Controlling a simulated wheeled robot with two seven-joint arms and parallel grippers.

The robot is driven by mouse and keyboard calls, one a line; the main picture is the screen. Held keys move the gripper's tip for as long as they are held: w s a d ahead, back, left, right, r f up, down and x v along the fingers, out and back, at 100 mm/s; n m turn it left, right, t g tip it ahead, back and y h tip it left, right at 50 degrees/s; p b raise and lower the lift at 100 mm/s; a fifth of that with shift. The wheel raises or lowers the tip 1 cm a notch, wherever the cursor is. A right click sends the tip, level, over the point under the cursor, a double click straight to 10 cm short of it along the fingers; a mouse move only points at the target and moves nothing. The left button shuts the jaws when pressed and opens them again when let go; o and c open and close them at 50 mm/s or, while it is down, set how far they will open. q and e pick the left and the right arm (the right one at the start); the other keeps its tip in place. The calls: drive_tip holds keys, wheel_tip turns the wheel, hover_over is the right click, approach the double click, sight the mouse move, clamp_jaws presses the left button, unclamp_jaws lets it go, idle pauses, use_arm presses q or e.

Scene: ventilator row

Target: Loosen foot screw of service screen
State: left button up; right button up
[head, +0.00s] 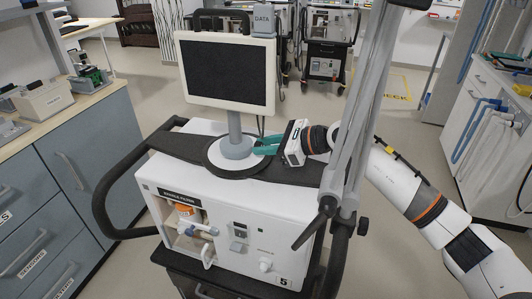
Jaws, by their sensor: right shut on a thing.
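The service screen (226,72) is a dark panel in a cream frame. My left gripper is not in view.
A grey pole (352,110) rises close in front of my right arm. A black handle loop (115,190) curves round the ventilator's left side. A grey-blue drawer bench (60,180) stands at the left; more ventilators stand behind. Floor is clear between them.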

drive_tip(key=shift+n+t+b, duration=0.5)
drive_tip(key=shift+n+b, duration=0.2)
drive_tip(key=shift+b, duration=0.25)
drive_tip(key=o, duration=1)
drive_tip(key=b+v, duration=0.2)
drive_tip(key=v, duration=0.9)
drive_tip(key=shift+s, duration=0.1)
drive_tip(key=shift+s+d+r, duration=0.25)
drive_tip(key=shift+d+r, duration=0.05)
